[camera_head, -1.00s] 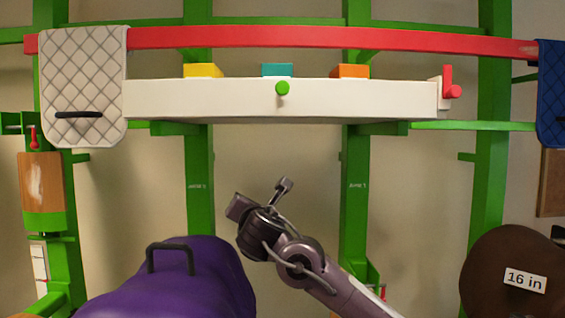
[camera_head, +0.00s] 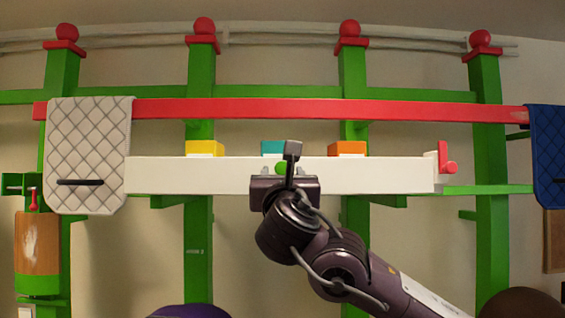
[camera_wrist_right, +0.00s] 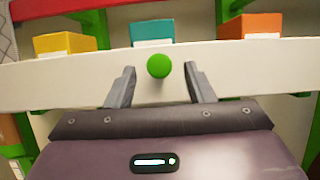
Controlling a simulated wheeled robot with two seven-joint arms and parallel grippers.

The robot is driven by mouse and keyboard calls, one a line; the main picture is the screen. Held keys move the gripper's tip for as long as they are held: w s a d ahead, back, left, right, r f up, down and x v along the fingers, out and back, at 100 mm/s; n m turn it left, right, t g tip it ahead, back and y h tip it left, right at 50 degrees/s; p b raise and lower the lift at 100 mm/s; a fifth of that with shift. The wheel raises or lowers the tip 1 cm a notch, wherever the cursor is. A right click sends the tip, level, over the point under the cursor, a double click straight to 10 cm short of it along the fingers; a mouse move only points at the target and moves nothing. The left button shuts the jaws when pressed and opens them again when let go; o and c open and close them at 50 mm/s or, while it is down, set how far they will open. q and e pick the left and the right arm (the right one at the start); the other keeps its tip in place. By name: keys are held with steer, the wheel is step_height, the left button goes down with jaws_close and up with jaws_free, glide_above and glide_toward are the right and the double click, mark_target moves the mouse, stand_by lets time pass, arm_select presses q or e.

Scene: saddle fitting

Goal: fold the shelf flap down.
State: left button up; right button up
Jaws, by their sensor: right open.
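The shelf flap (camera_head: 210,175) is a long white panel, upright across the front of the shelf in the head view. It fills the middle of the right wrist view (camera_wrist_right: 60,85). A round green knob (camera_wrist_right: 159,65) sits at its middle; in the head view the knob (camera_head: 281,168) is partly hidden by my gripper. My right gripper (camera_wrist_right: 158,85) is open in front of the flap, its two grey fingers on either side of and just below the knob. I cannot tell whether they touch the flap. A red latch (camera_head: 446,163) sits at the flap's right end. My left gripper is not in view.
Yellow (camera_head: 204,148), teal (camera_head: 272,147) and orange (camera_head: 347,148) boxes stand behind the flap. A red rail (camera_head: 300,109) runs above. A quilted white pad (camera_head: 88,150) hangs at left, a blue one (camera_head: 548,150) at right. Green posts (camera_head: 198,250) stand behind.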

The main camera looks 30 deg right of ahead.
steer(key=shift+w+d+r, duration=0.2)
steer(key=shift+w, duration=0.35)
jaws_close()
